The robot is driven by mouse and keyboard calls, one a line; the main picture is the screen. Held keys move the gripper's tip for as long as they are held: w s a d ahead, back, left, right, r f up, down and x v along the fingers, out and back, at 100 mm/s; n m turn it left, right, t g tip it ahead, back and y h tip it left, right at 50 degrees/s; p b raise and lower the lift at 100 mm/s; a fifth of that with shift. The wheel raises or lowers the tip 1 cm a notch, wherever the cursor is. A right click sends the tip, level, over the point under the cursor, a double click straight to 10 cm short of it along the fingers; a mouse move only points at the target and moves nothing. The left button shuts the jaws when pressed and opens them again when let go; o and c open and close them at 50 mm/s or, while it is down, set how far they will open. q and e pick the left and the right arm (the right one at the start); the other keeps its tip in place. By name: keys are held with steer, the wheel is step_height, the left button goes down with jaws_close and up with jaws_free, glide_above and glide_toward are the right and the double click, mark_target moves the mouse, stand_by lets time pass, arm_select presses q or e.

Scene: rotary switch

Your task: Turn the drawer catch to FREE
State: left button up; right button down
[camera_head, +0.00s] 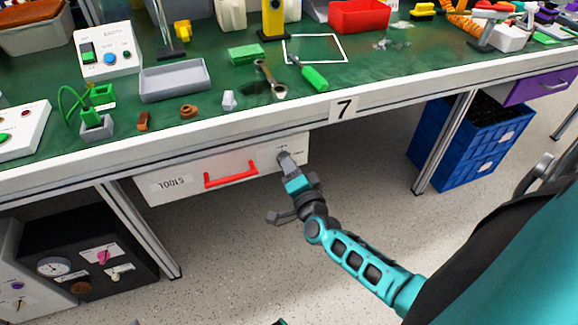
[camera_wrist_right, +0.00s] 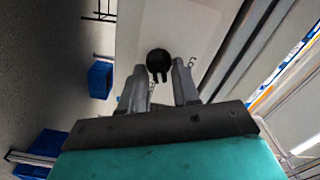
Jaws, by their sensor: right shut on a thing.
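The drawer catch is a small round black knob (camera_wrist_right: 158,60) on the white drawer front (camera_head: 190,178), near the drawer's right end. In the head view my right gripper hides most of it. My right gripper (camera_head: 285,159) reaches up to the drawer front, and its fingers are shut on the knob. In the wrist view the two grey fingers (camera_wrist_right: 160,78) stand on either side of the knob's grip. Small lettering shows beside the knob but is too small to read. My left gripper is not in view.
The drawer has a red handle (camera_head: 231,175) left of the catch and hangs under the green workbench (camera_head: 215,110), which holds tools and trays. A blue crate (camera_head: 465,145) stands right under the bench. A black panel box (camera_head: 85,245) stands at lower left.

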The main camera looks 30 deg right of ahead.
steer(key=m, duration=0.2)
steer(key=m+b, duration=0.1)
steer(key=m, duration=0.1)
steer(key=shift+f+m, duration=0.2)
steer(key=shift+m, duration=0.2)
stand_by(0.4)
steer(key=c, duration=1.1)
jaws_free()
